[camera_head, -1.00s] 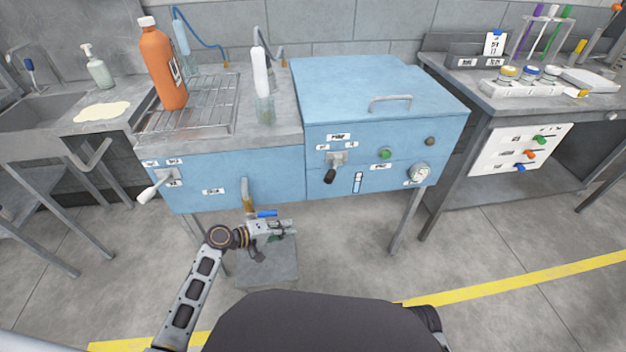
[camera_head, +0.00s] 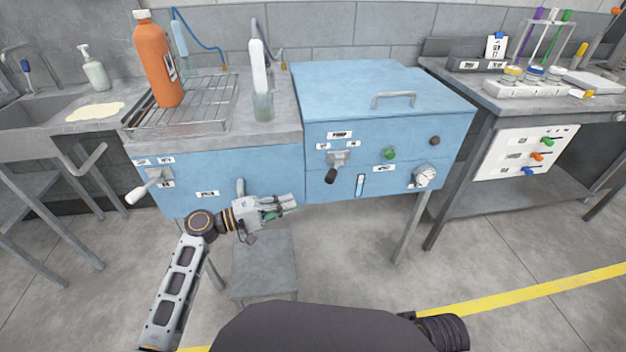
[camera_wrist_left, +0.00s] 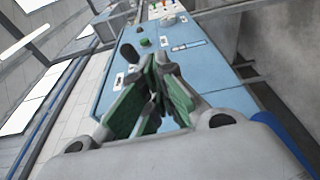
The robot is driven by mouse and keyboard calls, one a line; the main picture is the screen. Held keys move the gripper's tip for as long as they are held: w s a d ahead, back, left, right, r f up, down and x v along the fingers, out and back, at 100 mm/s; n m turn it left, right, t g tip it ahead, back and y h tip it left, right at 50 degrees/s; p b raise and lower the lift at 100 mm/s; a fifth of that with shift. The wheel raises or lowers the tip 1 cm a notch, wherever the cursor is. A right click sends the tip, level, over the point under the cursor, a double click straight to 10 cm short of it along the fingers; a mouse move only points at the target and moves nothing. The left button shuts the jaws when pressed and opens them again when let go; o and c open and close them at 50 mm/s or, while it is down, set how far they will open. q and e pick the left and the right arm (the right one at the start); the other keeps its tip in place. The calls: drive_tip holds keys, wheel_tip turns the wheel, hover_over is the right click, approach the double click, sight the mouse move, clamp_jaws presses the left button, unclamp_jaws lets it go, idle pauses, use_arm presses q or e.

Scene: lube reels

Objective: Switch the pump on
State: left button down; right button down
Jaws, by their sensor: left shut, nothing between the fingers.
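The blue pump cabinet (camera_head: 385,120) stands in the middle of the head view. On its front is a lever switch with a dark knob (camera_head: 331,175), hanging down below a grey bracket. A label sits above it. A green indicator (camera_head: 389,154) is to its right, and a round gauge (camera_head: 425,176) is further right. My left gripper (camera_head: 290,206) is shut and empty, below and left of the lever, apart from it. In the left wrist view the green-padded fingers (camera_wrist_left: 152,100) point towards the dark knob (camera_wrist_left: 128,50) and partly cover the panel. My right gripper is not in view.
Left of the cabinet, a second lever with a white handle (camera_head: 136,194) sticks out. An orange bottle (camera_head: 158,60) stands on a wire rack (camera_head: 205,105). A grey stool (camera_head: 265,262) is below my left gripper. Free space lies before the cabinet's right half.

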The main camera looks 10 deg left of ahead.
use_arm(q)
drive_tip(key=shift+n+t+h, duration=0.5)
drive_tip(key=shift+n+h, duration=0.1)
drive_tip(key=shift+n, duration=0.1)
drive_tip(key=r, duration=0.1)
drive_tip(key=w+a+r, duration=0.2)
drive_tip(key=shift+w+r, duration=0.1)
drive_tip(key=shift+r, duration=0.15)
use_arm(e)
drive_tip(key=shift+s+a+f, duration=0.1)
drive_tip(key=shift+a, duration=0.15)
use_arm(q)
drive_tip(key=shift+d, duration=0.2)
drive_tip(key=b, duration=0.1)
approach(334, 170)
drive_tip(key=w+d+f, duration=0.1)
drive_tip(key=w, duration=0.3)
drive_tip(key=shift+x, duration=0.95)
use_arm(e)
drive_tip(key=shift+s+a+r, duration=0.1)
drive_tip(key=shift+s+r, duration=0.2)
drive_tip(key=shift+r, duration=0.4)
use_arm(q)
drive_tip(key=shift+s+d+f, duration=0.1)
drive_tip(key=shift+f, duration=0.05)
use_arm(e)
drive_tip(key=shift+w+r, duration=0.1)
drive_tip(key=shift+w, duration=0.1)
